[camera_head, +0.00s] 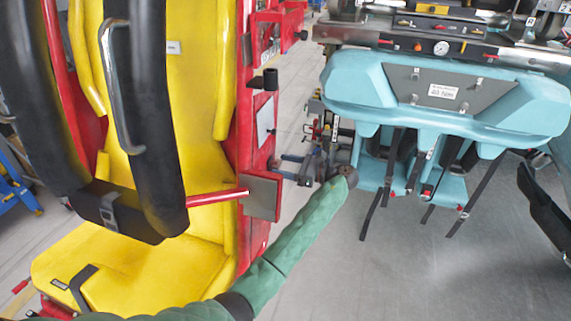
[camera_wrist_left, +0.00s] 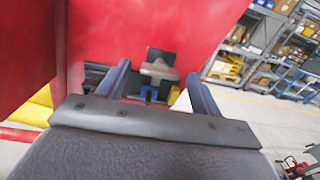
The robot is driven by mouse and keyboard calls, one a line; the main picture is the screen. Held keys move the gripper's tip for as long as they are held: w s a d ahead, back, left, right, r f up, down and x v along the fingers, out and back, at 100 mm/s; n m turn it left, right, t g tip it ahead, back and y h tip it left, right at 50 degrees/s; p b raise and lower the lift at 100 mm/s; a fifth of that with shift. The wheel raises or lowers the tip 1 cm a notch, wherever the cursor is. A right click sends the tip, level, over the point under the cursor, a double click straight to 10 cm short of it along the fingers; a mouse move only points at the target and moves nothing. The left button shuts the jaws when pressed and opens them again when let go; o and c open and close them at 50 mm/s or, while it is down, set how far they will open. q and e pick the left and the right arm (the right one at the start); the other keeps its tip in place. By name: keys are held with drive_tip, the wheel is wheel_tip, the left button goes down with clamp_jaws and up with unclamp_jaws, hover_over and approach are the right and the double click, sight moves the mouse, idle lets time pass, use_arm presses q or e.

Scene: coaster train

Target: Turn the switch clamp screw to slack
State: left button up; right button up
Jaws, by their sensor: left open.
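My left gripper (camera_head: 280,166) is open beside the red side of the yellow seat, its fingers pointing at that side. In the left wrist view the two dark fingers (camera_wrist_left: 158,72) stand apart with nothing between them. I cannot tell whether this is the switch clamp screw. No screw head shows clearly in either view. My right gripper is not in view.
The yellow seat (camera_head: 165,150) with black restraints (camera_head: 150,110) fills the left. A grey plate (camera_head: 262,197) juts from the red frame just below my gripper. A teal seat unit (camera_head: 345,85) with hanging straps stands at right. Open grey floor (camera_head: 340,275) lies below it.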

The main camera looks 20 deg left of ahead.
use_arm(q)
drive_tip(key=c, duration=1)
